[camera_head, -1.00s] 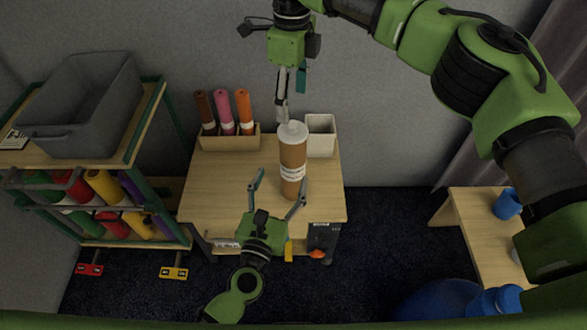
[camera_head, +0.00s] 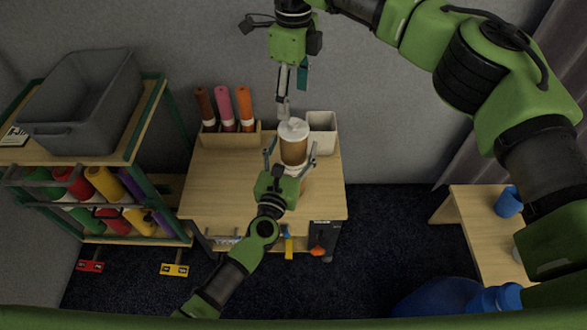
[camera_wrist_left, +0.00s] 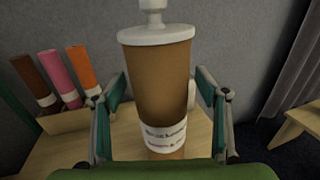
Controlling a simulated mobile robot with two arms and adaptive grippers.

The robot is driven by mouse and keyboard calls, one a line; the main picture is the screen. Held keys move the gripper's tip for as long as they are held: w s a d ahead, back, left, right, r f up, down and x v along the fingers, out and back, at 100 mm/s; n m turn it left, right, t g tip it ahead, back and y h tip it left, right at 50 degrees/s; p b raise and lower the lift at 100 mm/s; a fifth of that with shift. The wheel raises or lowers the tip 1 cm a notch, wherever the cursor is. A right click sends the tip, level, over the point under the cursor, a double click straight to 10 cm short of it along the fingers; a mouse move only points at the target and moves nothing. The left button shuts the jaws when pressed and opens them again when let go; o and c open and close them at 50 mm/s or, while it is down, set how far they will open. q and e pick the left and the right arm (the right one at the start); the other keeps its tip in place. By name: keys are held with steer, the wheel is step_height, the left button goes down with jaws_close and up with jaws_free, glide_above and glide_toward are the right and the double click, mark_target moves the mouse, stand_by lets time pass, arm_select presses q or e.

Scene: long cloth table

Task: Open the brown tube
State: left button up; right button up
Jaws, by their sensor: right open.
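The brown tube (camera_head: 294,152) stands upright on the wooden table, with a white cap and knob (camera_head: 293,128) on top. The wrist view shows the tube (camera_wrist_left: 160,85) with its white label and the cap (camera_wrist_left: 155,33) seated on it. My left gripper (camera_head: 290,150) is open, with one finger on each side of the tube; in the wrist view, narrow gaps show between fingers and tube. My left gripper hides the tube's lower part in the head view. My right gripper (camera_head: 292,95) is open above the cap, pointing down; whether it touches the knob cannot be told.
A wooden holder (camera_head: 230,140) with brown, pink and orange rolls stands at the table's back left. A white bin (camera_head: 322,133) stands just behind and right of the tube. A rack with a grey crate (camera_head: 85,100) is at left. The table's left half (camera_head: 220,185) is clear.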

arm_select(q)
steer(key=c, duration=1.2)
steer(key=shift+c, duration=1.3)
arm_select(e)
steer(key=shift+c, duration=1.1)
steer(key=shift+a+f, duration=0.1)
steer(key=shift+f, duration=0.05)
steer(key=c, duration=0.6)
steer(key=s+a+f, duration=0.1)
steer(key=s+a+f+m+y, duration=0.1)
steer(key=a+f, duration=0.1)
steer(key=s+a+f+m+y, duration=0.1)
steer(key=a, duration=0.1)
steer(key=shift+a+f+g, duration=0.15)
steer(key=shift+f+g, duration=0.15)
steer(key=shift+g, duration=0.1)
steer(key=shift+c, duration=0.2)
steer(key=s+a+f+m+y, duration=0.1)
steer(key=s+a+m+y, duration=0.6)
steer(key=a+m+y, duration=0.55)
step_height(320, 180, up, 3)
steer(key=w+d+m+t+y, duration=0.2)
steer(key=m+t, duration=0.2)
steer(key=m, duration=0.8)
steer(key=m+t+h, duration=0.4)
steer(key=m+t, duration=0.5)
steer(key=m, duration=0.5)
glide_toward(294, 120)
steer(key=x, duration=1)
steer(key=shift+f, duration=0.2)
